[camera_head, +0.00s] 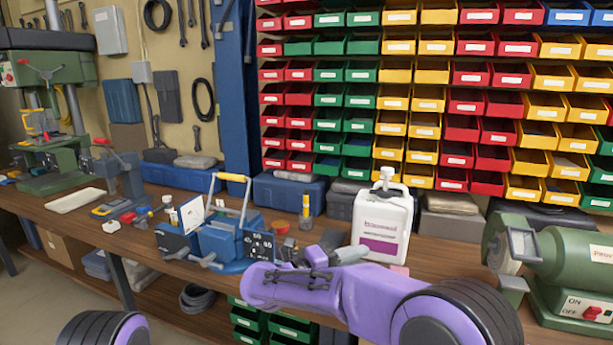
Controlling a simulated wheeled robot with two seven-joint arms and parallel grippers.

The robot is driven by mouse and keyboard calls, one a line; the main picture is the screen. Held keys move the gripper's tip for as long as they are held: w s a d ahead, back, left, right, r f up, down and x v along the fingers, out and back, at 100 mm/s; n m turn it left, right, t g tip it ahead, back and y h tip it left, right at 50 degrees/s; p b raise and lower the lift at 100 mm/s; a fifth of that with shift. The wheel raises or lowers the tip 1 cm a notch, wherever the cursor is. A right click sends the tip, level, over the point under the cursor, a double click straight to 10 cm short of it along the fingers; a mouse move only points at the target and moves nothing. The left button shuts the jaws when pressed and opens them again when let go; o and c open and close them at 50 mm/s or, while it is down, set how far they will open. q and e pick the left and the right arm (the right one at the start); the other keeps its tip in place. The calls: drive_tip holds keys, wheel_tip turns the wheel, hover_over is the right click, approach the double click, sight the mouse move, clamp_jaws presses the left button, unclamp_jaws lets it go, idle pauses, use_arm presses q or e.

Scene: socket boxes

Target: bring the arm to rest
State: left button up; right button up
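My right arm comes in from the lower right as a purple link with a black ribbed joint. Its gripper (306,268) seems to be the dark parts at the link's far left end, low in front of the bench; I cannot tell if the fingers are open or shut. A blue socket box (220,240) with a yellow-gripped handle stands on the bench just behind and left of it.
The wooden bench (440,235) holds a white jug (382,222), a green bench grinder (565,255) at the right and a green drill press (50,130) at the left. Coloured bins (410,100) fill the back wall. Green drawers (262,322) stand under the bench.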

drive_tip(key=w+a+f+n+t+y, duration=0.25)
drive_tip(key=f+n+t+y, duration=0.3)
drive_tip(key=n+t, duration=0.45)
drive_tip(key=s+d+f+n+g+y, duration=0.1)
drive_tip(key=s+d+f+n+y, duration=0.3)
drive_tip(key=f, duration=0.5)
drive_tip(key=s+d+f+n+g+y, duration=0.1)
drive_tip(key=d+f+n+g+y, duration=0.15)
drive_tip(key=f+n, duration=0.55)
drive_tip(key=s+d+f+n+g+y, duration=0.1)
drive_tip(key=s+d+f+g, duration=0.25)
drive_tip(key=s+f, duration=0.45)
drive_tip(key=s+d+f+n+g+y, duration=0.1)
drive_tip(key=s+d+f+g, duration=0.1)
drive_tip(key=s+d+f, duration=0.55)
drive_tip(key=s+d+f+g, duration=0.1)
drive_tip(key=s+d+g, duration=0.1)
drive_tip(key=s, duration=0.8)
drive_tip(key=s+d+f+g+h, duration=0.1)
drive_tip(key=s+d+g, duration=0.2)
drive_tip(key=s, duration=0.8)
drive_tip(key=shift+f+n, duration=0.3)
drive_tip(key=shift+f, duration=0.1)
